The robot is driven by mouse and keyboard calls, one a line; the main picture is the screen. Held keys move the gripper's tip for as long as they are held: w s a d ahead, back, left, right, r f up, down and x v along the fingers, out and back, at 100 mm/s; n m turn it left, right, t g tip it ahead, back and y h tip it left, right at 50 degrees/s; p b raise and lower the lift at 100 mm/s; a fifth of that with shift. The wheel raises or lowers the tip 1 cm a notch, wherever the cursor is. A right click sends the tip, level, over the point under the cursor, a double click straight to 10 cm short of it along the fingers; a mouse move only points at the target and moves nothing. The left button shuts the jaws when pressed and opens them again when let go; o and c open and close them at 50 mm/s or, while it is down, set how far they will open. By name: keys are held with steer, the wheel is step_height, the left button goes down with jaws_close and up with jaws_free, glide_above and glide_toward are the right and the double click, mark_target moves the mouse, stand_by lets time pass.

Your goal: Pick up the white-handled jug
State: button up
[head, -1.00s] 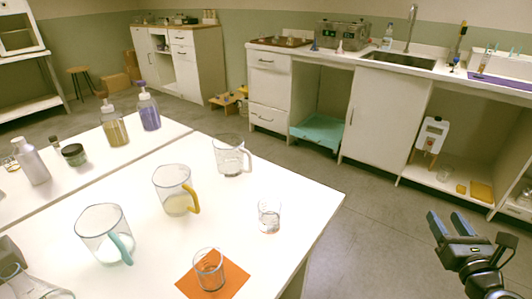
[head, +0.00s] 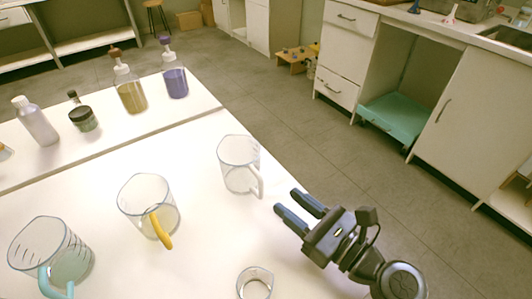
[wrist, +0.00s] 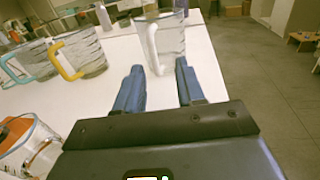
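The white-handled jug (head: 238,165) is clear and stands upright near the table's right edge in the head view. Its white handle (head: 259,183) faces right and toward my gripper. In the wrist view the jug (wrist: 166,40) is ahead, with its white handle (wrist: 153,46) between and beyond my fingertips. My gripper (head: 286,206) is open and empty, just right of the handle and apart from it. Its two blue fingers also show in the wrist view (wrist: 158,76). A yellow-handled jug (head: 148,203) and a teal-handled jug (head: 52,252) stand to the left.
A purple bottle (head: 175,80), an amber bottle (head: 129,92) and a dark-lidded jar (head: 82,117) stand on the farther table. Open floor lies right of the table.

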mark_target(261, 183)
steer(key=shift+x, duration=1.5)
steer(key=x, duration=0.5)
steer(key=shift+s+a, duration=0.3)
steer(key=shift+a, duration=0.1)
jaws_close()
